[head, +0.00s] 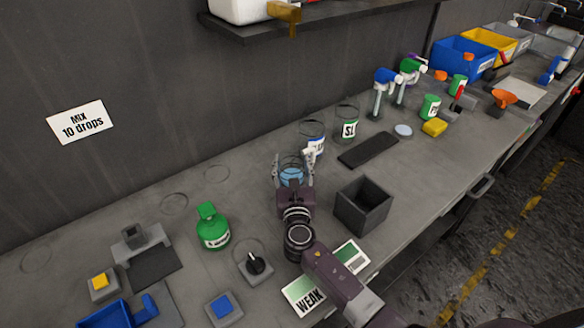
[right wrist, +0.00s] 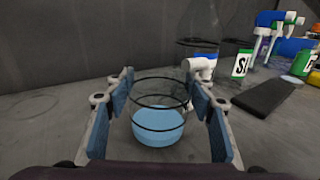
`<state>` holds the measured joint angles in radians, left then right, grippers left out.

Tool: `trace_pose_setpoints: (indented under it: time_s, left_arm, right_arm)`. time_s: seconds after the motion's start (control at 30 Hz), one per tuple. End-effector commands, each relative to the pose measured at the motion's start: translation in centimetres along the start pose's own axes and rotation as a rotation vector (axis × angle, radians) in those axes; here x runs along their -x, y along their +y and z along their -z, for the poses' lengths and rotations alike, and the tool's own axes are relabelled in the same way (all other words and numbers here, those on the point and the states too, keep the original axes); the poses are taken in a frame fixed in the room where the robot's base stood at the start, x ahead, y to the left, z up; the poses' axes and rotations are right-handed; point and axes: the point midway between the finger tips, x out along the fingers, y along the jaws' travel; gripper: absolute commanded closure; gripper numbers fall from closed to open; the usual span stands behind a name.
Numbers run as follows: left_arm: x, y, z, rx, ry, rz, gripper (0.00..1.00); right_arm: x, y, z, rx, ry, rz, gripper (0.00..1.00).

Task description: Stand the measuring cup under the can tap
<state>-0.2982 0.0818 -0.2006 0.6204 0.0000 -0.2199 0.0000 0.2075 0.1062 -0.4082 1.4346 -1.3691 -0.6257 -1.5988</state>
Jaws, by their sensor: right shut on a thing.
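The measuring cup (head: 291,177) is clear with dark rings and holds blue liquid; it also shows in the right wrist view (right wrist: 158,125). My right gripper (head: 293,172) is shut on it, with a blue-padded finger on each side. The cup looks upright; whether its base touches the bench is unclear. The white can tap (head: 312,149) is just beyond the cup, on a clear can (head: 312,131) with a blue and white label. In the right wrist view the tap (right wrist: 201,68) shows behind the cup's right rim. My left gripper is out of view.
A second clear can (head: 347,124) with a green label stands right of the tap. A dark mat (head: 368,150) and a grey open bin (head: 362,206) lie to the right. A green bottle (head: 213,229) stands left.

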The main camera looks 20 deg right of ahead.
Motion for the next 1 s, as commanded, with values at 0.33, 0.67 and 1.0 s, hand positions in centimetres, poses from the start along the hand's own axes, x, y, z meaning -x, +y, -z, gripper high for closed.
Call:
trace_pose_setpoints:
  time_s: [0.33,0.67,1.0]
  left_arm:
    - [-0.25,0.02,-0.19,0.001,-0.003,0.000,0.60]
    - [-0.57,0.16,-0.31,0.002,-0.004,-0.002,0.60]
    - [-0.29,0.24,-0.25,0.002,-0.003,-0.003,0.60]
  right_arm:
    - [-0.04,-0.02,0.69,-0.001,-0.003,0.000,0.75]
    - [-0.03,-0.02,1.11,0.000,-0.002,0.000,0.33]
    - [-0.03,-0.02,0.80,0.000,-0.002,0.000,0.33]
